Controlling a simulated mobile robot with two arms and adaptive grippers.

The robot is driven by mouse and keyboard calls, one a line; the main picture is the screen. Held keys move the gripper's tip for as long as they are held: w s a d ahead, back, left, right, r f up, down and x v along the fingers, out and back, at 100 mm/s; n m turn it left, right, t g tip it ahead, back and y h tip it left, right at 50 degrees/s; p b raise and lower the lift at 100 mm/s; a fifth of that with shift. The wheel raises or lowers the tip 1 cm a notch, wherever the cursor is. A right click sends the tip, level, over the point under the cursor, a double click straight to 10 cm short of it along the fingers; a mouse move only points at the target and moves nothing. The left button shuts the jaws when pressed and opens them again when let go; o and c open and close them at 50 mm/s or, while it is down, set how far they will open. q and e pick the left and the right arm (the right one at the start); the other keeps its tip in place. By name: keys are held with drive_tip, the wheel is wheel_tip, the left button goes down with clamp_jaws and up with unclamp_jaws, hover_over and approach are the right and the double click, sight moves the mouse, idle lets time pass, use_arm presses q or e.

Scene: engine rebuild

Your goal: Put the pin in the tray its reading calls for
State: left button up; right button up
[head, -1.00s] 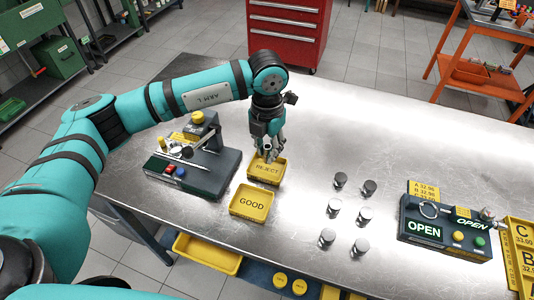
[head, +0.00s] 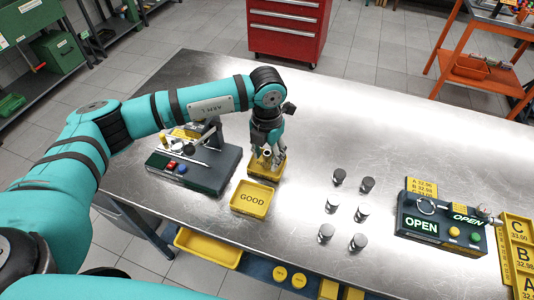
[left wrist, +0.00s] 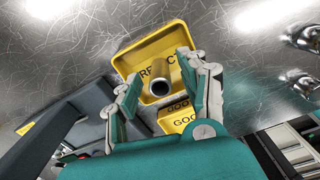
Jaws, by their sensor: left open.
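My left gripper (head: 265,158) is open over the yellow REJECT tray (head: 280,171). In the left wrist view its fingers (left wrist: 160,88) stand apart on either side of a grey hollow pin (left wrist: 160,86). The pin is seen end-on over the REJECT tray (left wrist: 130,62), covering part of its label. I cannot tell whether it touches the tray floor. The yellow GOOD tray (head: 251,198) lies just in front of the REJECT tray and looks empty. My right gripper is not in view.
A dark gauge stand (head: 192,172) with red and blue buttons is left of the trays. Several metal pins (head: 332,206) stand right of them. A control box (head: 440,228) with OPEN signs and lettered yellow trays (head: 520,254) are farther right. The table's back middle is clear.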

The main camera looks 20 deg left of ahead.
sight(267, 153)
use_arm(q)
drive_tip(key=shift+r+p, duration=0.3)
drive_tip(key=shift+r+b, duration=0.3)
drive_tip(key=shift+r, duration=0.05)
wheel_tip(267, 153, up, 11)
drive_tip(key=b, duration=0.2)
